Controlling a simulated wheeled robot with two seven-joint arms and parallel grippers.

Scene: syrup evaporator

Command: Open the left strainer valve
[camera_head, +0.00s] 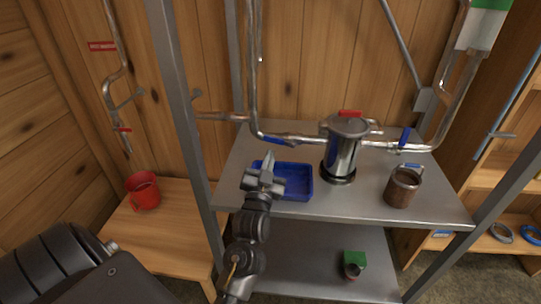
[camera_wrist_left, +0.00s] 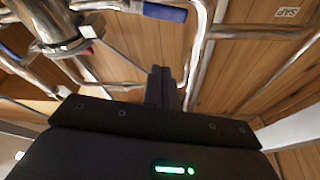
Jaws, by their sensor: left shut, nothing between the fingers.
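The strainer (camera_head: 343,155) is a shiny metal canister with a red handle on its lid, standing on the grey shelf. The left strainer valve has a blue lever (camera_head: 280,140) on the pipe left of the canister. The lever appears to lie along the pipe, and it also shows at the top of the left wrist view (camera_wrist_left: 165,12). My left gripper (camera_head: 268,158) is shut and empty, pointing up over the blue tray, just in front of and below the lever. It seems apart from it. Its fingers show in the left wrist view (camera_wrist_left: 165,85). My right gripper is not in view.
A blue tray (camera_head: 298,194) lies under my left gripper. A brown metal mug (camera_head: 402,187) stands at the shelf's right. A grey post (camera_head: 185,110) rises left of the shelf. A red mug (camera_head: 144,192) stands further left.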

